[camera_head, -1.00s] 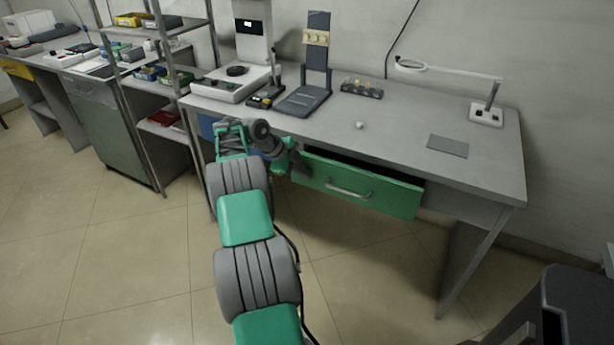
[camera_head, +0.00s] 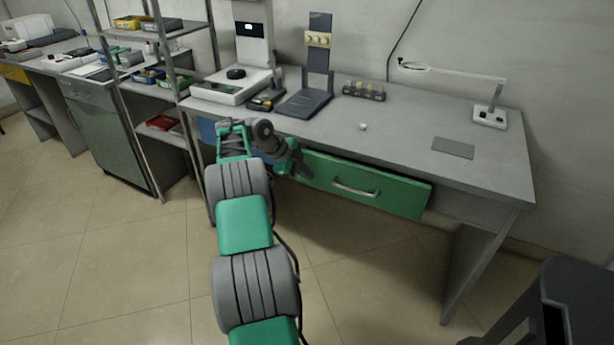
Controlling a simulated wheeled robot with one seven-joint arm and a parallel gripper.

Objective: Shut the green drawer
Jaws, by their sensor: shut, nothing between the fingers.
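The green drawer (camera_head: 392,195) is under the desk top, with a pale bar handle (camera_head: 355,189) on its front. Its top edge now lies close under the desk edge, and no open inside shows; I cannot tell whether it is fully flush. My gripper (camera_head: 305,169) is at the left end of the drawer front, seen from behind and partly hidden by my wrist. Its fingers are shut and hold nothing. It seems to touch the front's left part, but contact is not clear.
The grey desk (camera_head: 400,135) holds a scale (camera_head: 232,86), a dark stand (camera_head: 305,101), a small rack (camera_head: 363,91), a white ball (camera_head: 363,127), a dark pad (camera_head: 453,148) and a lamp (camera_head: 489,117). A blue drawer front (camera_head: 207,129) is left of my wrist. A dark chair-like object (camera_head: 575,305) stands at lower right.

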